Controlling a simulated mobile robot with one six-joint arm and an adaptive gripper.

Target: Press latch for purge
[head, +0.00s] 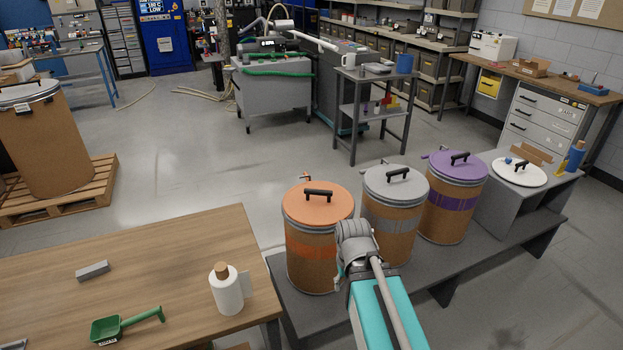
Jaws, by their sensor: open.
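Three brown drums stand in a row on a low grey bench: one with an orange lid (300,205), one with a grey lid (380,185) and one with a purple lid (440,168). Each lid has a black handle. A small latch-like lever (306,176) sticks up at the orange drum's back rim; smaller ones show behind the grey and purple lids. Any purge label is too small to read. My gripper (341,270) is by the front right of the orange drum, near the grey drum. It is open; its fingers are mostly hidden by my wrist.
A wooden table (190,250) at the left holds a white bottle (228,292), a green scoop (125,325) and a grey block (92,271). A loose white lid (508,177) lies on a grey stand at the right. Another drum (45,145) stands on a pallet.

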